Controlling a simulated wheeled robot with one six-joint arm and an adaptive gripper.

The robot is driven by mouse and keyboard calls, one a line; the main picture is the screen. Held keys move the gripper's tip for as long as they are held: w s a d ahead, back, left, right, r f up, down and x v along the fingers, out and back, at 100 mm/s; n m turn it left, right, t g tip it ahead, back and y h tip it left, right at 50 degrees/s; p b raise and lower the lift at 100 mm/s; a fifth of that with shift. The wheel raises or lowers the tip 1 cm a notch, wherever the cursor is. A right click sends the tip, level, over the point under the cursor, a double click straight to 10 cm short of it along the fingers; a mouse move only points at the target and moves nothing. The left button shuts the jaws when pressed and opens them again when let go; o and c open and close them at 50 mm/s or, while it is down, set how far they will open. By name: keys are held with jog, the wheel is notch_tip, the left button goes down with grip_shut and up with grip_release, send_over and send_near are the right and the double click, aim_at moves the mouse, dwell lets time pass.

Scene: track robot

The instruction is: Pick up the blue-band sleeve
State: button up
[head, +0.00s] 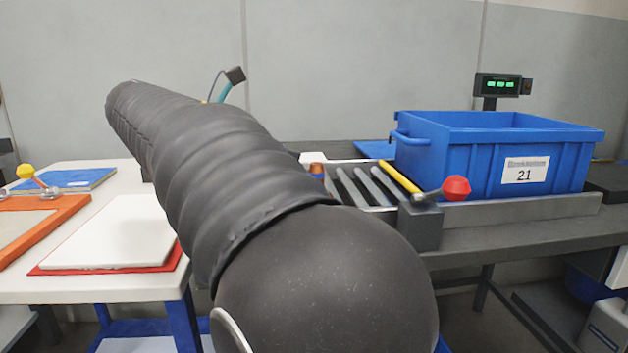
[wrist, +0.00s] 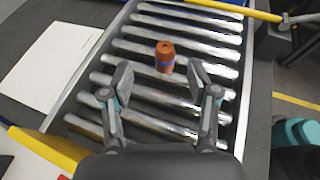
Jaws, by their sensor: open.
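The blue-band sleeve (wrist: 165,57) is a small orange-brown cylinder with a blue band around it. In the wrist view it stands upright on the metal rollers, a little beyond and between my fingertips. My gripper (wrist: 160,82) is open and empty, with one finger on each side and a clear gap between them. In the head view an orange-brown piece (head: 316,169), likely the same sleeve, shows at the left end of the rollers, partly hidden by my arm. My gripper is hidden behind my arm in that view.
The roller conveyor (wrist: 185,31) has raised side rails. A blue crate (head: 468,158) labelled 21 stands at its right. A white sheet (wrist: 52,62) lies left of the conveyor. A white table (head: 65,289) stands at left.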

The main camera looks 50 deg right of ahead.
aim_at(316, 164)
jog(key=shift+x, duration=1.2)
jog(key=x, duration=0.2)
jog(key=b+x, duration=0.1)
jog(key=shift+s+d+f, duration=0.2)
jog(key=shift+s+f, duration=0.05)
jog(key=shift+s, duration=0.25)
jog(key=shift+s+d+f+b, duration=0.2)
jog(key=shift+d+b, duration=0.15)
jog(key=shift+d, duration=0.25)
grip_shut()
